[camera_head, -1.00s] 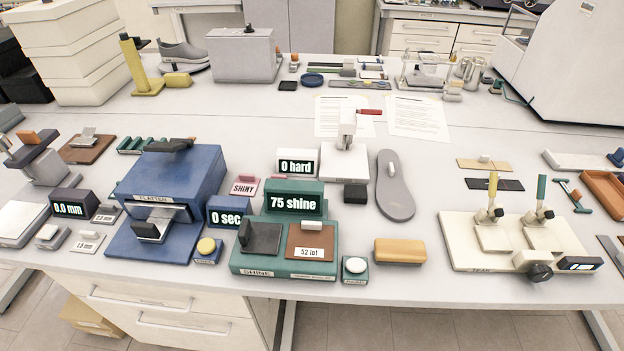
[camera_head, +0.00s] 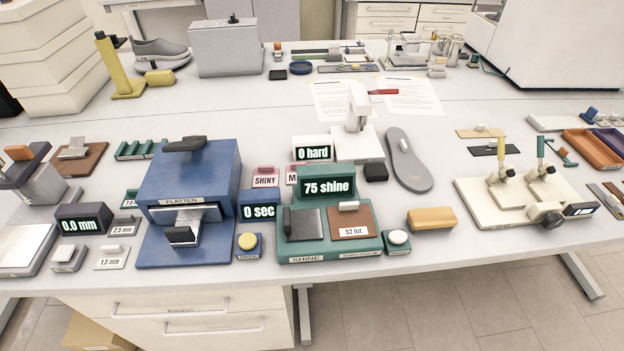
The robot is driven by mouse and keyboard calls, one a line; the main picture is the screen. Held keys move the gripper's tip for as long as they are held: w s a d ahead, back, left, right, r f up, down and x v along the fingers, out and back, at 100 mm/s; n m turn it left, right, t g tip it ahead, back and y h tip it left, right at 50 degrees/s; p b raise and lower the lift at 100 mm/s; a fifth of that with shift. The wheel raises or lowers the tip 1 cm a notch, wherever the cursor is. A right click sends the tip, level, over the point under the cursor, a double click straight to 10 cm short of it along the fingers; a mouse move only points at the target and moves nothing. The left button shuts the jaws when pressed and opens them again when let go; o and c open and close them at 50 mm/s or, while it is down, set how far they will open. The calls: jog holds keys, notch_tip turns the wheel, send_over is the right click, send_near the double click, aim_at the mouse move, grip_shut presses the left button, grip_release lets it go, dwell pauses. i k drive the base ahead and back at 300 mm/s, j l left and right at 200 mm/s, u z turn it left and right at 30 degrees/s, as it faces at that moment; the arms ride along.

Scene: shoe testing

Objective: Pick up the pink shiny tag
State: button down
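The pink shiny tag (camera_head: 265,178) lies flat on the bench, with a white label reading "SHINY" and a small pink grip at its back edge. It sits just right of the blue flatten press, behind the "0 sec" display (camera_head: 259,209) and left of the green "75 shine" tester. A second pink tag (camera_head: 291,175) with a label starting "M" shows beside it, mostly hidden behind the shine display. My gripper is not in view.
The blue flatten press (camera_head: 190,177) stands tall at the left of the tag. The green shine tester (camera_head: 326,240) stands at its front right, and the white "0 hard" device (camera_head: 359,140) stands behind right. Open bench lies behind the tag. A grey insole (camera_head: 409,160) lies to the right.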

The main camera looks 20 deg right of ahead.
aim_at(265, 176)
jog(key=i+j+z, duration=0.15)
jog(key=j, duration=0.2)
jog(key=i+j+z, duration=0.1)
jog(key=j, duration=0.25)
jog(key=i+j+z, duration=0.15)
jog(key=j, duration=0.2)
jog(key=i+j+z, duration=0.1)
jog(key=j, duration=0.3)
jog(key=i, duration=0.1)
